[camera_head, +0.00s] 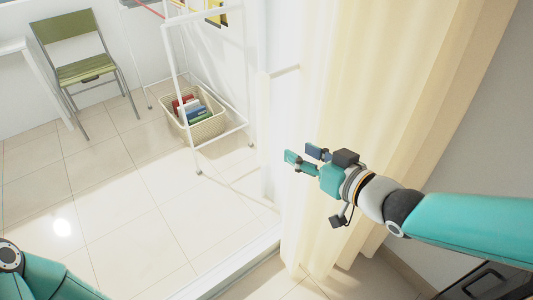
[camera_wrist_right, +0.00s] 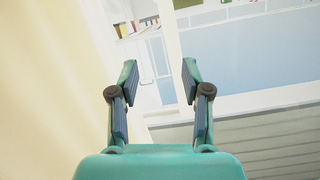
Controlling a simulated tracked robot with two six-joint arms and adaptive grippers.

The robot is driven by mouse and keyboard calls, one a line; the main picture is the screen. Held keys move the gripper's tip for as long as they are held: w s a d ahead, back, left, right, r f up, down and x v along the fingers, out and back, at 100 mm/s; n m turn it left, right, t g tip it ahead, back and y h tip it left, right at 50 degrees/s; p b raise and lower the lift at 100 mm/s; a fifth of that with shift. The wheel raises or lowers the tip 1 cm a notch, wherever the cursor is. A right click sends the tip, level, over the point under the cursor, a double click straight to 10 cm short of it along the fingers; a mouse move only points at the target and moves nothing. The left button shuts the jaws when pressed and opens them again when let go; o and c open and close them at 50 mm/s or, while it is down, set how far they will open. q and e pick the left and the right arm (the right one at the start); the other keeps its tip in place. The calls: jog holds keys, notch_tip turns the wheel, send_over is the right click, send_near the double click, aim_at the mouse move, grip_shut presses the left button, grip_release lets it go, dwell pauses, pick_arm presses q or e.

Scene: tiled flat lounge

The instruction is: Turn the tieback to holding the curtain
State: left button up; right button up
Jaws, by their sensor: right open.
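The cream curtain (camera_head: 385,80) hangs in long folds from the top of the head view to near the floor. It also fills the left side of the right wrist view (camera_wrist_right: 45,90). A short pale bar (camera_head: 286,70) juts left from the curtain's left edge; it may be the tieback, but I cannot tell for sure. My right gripper (camera_head: 306,154) is in front of the curtain, below this bar, with its fingers pointing left. Its fingers (camera_wrist_right: 160,75) are apart with nothing between them. My left gripper is out of view; only part of my left arm shows at lower left.
A white rack (camera_head: 185,75) stands left of the curtain, with a beige basket (camera_head: 208,128) of colourful items at its foot. A green folding chair (camera_head: 85,70) is at the back left. A raised floor track (camera_head: 235,262) runs below the curtain.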

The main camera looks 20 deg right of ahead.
aim_at(267, 123)
jog(key=s+r+n+t+y+b, duration=0.1)
jog(key=s+r+n+t+b, duration=0.15)
jog(key=s+b, duration=0.3)
pick_arm(q)
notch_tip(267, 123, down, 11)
jog(key=b, duration=0.3)
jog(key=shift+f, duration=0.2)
pick_arm(e)
jog(key=x, duration=1.7)
jog(key=shift+w+d, duration=0.1)
grip_shut()
